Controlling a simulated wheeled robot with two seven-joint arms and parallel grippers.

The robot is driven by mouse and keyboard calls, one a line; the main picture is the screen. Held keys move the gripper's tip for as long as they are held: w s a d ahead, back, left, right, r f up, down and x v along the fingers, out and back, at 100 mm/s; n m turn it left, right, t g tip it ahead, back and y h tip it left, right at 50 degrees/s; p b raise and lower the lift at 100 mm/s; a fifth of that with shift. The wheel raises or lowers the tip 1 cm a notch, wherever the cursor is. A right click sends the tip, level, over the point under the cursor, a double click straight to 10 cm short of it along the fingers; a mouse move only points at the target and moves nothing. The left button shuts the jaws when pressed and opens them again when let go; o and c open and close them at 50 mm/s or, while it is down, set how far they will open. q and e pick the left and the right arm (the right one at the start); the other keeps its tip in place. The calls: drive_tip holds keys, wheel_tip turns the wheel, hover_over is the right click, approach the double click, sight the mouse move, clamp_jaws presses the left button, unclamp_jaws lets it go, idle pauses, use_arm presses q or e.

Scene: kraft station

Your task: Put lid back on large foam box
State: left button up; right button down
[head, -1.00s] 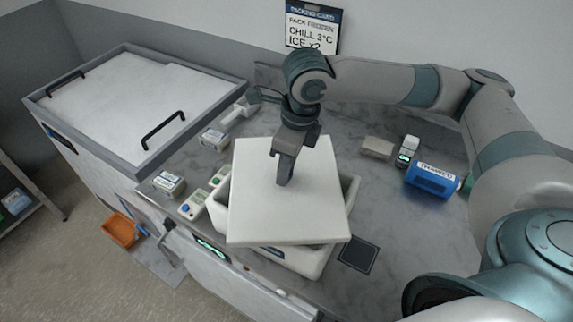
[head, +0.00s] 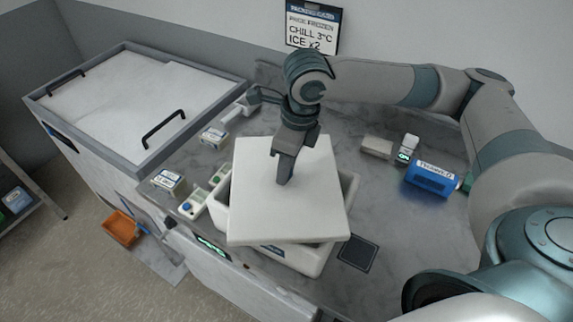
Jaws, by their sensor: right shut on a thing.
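The white square lid (head: 290,215) is over the large white foam box (head: 310,259), turned a little relative to it. Parts of the box's rim show at the right and left of the lid. I cannot tell whether the lid touches the rim. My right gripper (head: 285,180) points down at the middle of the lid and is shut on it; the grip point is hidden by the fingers. My left gripper is not in view.
A blue cylinder (head: 430,178), a small white-capped bottle (head: 407,148) and a tan block (head: 377,147) are on the counter at right. A dark square pad (head: 357,253) lies beside the box. Small cartons (head: 168,181) and a button device (head: 193,204) are at left, near a freezer (head: 130,90).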

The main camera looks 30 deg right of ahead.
idle(0.3)
idle(0.4)
drive_tip(key=c, duration=0.9)
unclamp_jaws()
drive_tip(key=shift+r, duration=0.1)
drive_tip(key=shift+r+p, duration=3.45)
drive_tip(key=shift+p, duration=0.45)
clamp_jaws()
